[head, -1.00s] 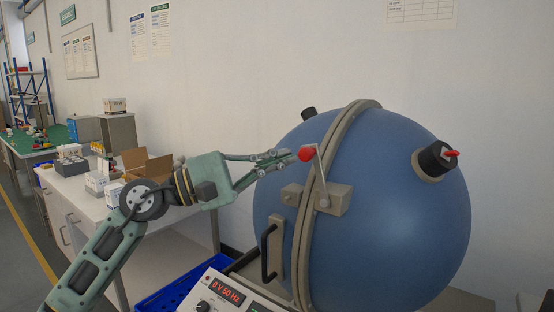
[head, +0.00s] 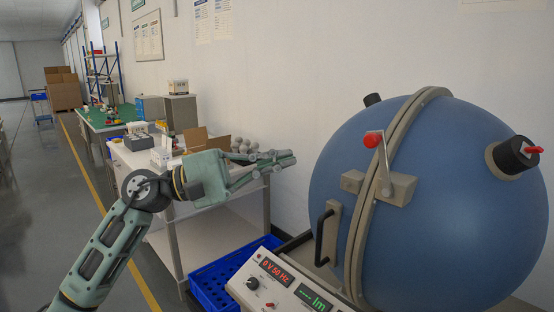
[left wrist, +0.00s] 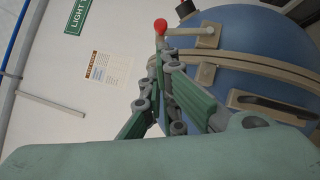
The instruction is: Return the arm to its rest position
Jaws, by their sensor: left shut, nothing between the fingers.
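My left gripper (head: 287,158) is in the air to the left of a large blue sphere (head: 450,200), shut and empty. A clear gap lies between its fingertips and the latch lever with a red knob (head: 371,140) on the sphere's tan band. In the left wrist view the closed fingers (left wrist: 160,62) show in front of the wall, with the red knob (left wrist: 160,25) beyond their tips. The sphere (left wrist: 250,45) fills the upper right there. My right gripper is not in view.
A meter box (head: 285,285) with lit displays stands before the sphere, next to a blue crate (head: 212,285). Behind my left arm is a white table (head: 205,185) with an open cardboard box and several bulbs. Open floor (head: 45,200) lies to the left.

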